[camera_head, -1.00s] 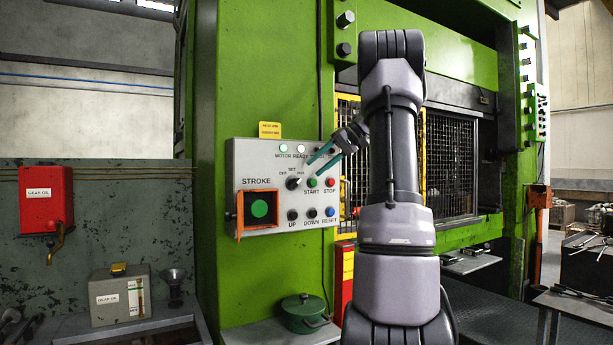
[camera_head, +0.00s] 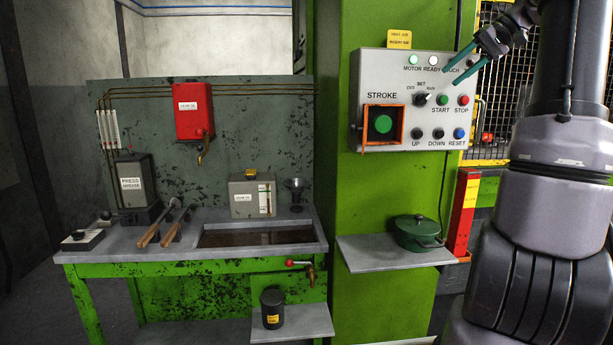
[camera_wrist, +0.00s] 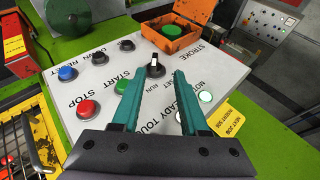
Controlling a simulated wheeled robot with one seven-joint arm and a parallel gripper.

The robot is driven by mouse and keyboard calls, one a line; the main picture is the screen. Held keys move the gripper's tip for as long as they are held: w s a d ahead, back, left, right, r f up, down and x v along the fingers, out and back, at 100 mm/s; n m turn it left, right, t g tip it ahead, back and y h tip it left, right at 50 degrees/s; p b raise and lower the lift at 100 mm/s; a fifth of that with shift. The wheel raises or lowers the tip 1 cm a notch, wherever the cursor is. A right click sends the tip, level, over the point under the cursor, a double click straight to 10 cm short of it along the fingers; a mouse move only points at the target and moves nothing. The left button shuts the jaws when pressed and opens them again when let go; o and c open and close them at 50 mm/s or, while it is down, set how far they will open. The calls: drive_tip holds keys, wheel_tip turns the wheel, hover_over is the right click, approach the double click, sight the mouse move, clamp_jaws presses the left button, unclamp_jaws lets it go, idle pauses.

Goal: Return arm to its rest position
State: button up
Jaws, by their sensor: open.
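My gripper (camera_head: 463,68) is at the upper right in the head view, in front of the upper right part of the control panel (camera_head: 372,62). Its two teal fingers (camera_wrist: 153,97) are spread apart with nothing between them in the wrist view. The black selector knob (camera_wrist: 155,67) shows beyond the fingertips, apart from them as far as I can see. In the head view the selector (camera_head: 421,99) points up and to the right. My arm stands bent at the right edge, and its upper part is cut off by the frame.
An orange guard box (camera_head: 398,126) surrounds the green STROKE button (camera_head: 383,124). A shelf (camera_head: 395,256) with a green pot (camera_head: 417,233) juts out below. A yellow-framed mesh guard (camera_head: 495,150) is at the right. A workbench (camera_head: 130,246) with tools and oil containers stands left; grey floor lies beyond it.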

drive_tip(key=s+a+f+m+h, duration=0.1)
drive_tip(key=s+a+f+h, duration=0.2)
drive_tip(key=s+a, duration=0.55)
drive_tip(key=s+a+f+m+h, duration=0.1)
drive_tip(key=s+a+f+h, duration=0.15)
drive_tip(key=s+a, duration=0.6)
drive_tip(key=s+a+f+t, duration=0.2)
drive_tip(key=s+a+f, duration=0.2)
drive_tip(key=s+f, duration=0.2)
drive_tip(key=shift+s+a+f+t+h, duration=0.15)
drive_tip(key=shift+a+f+t+h, duration=0.05)
drive_tip(key=shift+f+t+h, duration=0.25)
drive_tip(key=shift+c, duration=0.3)
